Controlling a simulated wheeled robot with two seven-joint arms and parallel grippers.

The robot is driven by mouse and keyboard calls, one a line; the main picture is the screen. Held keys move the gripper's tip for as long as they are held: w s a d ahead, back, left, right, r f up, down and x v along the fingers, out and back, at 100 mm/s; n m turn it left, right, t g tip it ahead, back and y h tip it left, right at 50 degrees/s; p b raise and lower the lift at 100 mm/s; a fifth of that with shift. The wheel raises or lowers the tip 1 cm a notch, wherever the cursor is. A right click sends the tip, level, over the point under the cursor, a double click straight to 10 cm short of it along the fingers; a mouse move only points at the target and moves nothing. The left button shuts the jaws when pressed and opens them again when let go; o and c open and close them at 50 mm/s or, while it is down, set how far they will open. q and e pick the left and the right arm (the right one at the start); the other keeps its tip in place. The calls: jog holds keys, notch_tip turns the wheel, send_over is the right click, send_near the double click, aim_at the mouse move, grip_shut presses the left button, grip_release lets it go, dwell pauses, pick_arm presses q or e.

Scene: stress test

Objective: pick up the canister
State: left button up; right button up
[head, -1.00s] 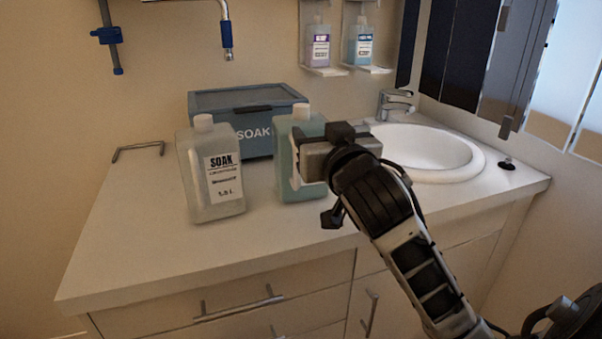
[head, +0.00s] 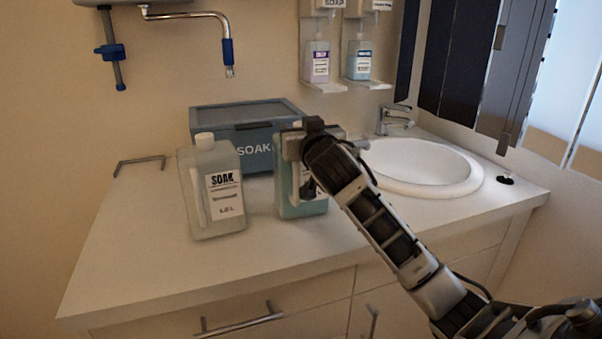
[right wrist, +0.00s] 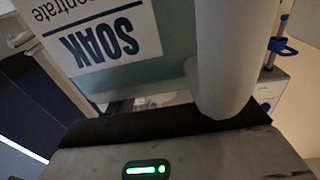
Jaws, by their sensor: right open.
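A teal canister (head: 286,190) stands upright on the counter, in front of the blue-grey box. My right gripper (head: 297,160) is at its upper part and hides its cap and much of its right side. In the right wrist view the canister (right wrist: 180,60) fills the top, with its SOAK label upside down. Its pale handle (right wrist: 222,70) reaches down to the dark finger pad (right wrist: 165,122). The right gripper is open; I cannot tell whether it touches the handle. A clear whitish canister (head: 196,215) with a SOAK label stands to the left. My left gripper is not in view.
The SOAK box (head: 225,120) stands behind the canisters. A sink (head: 425,170) with a tap (head: 395,118) is to the right. A bent metal rod (head: 138,163) lies at the back left. The counter's front left (head: 130,270) is clear. Dispensers (head: 320,60) hang above.

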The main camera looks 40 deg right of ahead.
jog(key=shift+c, duration=0.3)
grip_shut()
dwell(0.7)
dwell(0.4)
jog(key=shift+r, duration=0.3)
